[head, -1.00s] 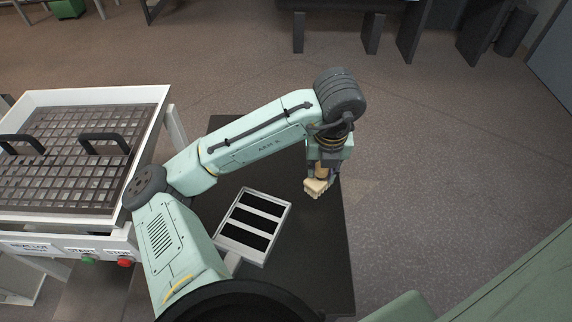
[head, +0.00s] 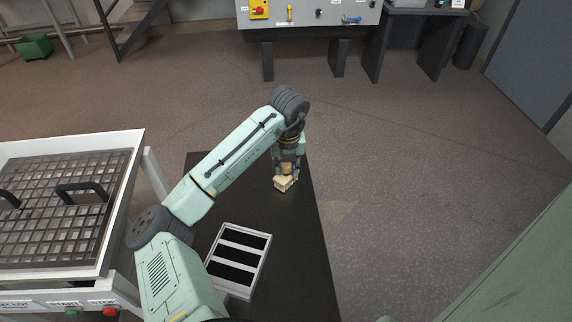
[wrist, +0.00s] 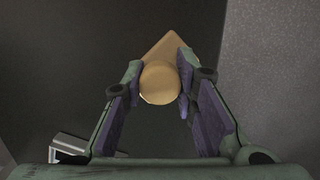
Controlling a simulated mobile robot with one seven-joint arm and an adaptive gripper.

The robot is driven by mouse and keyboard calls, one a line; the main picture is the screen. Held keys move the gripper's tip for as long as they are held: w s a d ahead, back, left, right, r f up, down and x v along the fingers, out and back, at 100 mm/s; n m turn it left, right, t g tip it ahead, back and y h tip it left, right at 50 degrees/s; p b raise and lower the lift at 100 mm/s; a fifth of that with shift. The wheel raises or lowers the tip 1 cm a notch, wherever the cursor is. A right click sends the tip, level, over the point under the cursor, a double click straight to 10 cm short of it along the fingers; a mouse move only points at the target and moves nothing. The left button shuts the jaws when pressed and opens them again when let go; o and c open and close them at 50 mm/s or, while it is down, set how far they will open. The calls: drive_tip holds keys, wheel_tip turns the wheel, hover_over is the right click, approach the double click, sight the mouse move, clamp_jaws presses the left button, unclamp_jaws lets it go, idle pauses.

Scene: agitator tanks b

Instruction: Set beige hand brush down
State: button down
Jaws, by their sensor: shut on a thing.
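The beige hand brush (head: 286,184) is in my gripper (head: 287,174), over the right side of a black mat or platform (head: 300,240) in the head view. In the wrist view the brush (wrist: 160,82) sits between the two fingertips of my gripper (wrist: 158,88), its rounded end toward the camera. The fingers are shut on it. The lower part of the brush is hidden in the wrist view. I cannot tell whether it touches the black surface.
A silver slotted frame (head: 238,258) lies on the black surface, left of the brush. A white-framed grid table (head: 135,165) with black handles stands at left. A control panel (head: 310,14) is at the back. Open floor (head: 400,170) lies to the right.

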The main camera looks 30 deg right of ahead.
sight(287, 178)
drive_tip(key=shift+f, duration=0.2)
drive_tip(key=shift+f, duration=0.1)
drive_tip(key=c, duration=1.3)
unclamp_jaws()
wheel_tip(287, 178, up, 12)
drive_tip(key=s+b, duration=0.1)
drive_tip(key=shift+s+a+b, duration=0.35)
drive_tip(key=shift+a, duration=0.05)
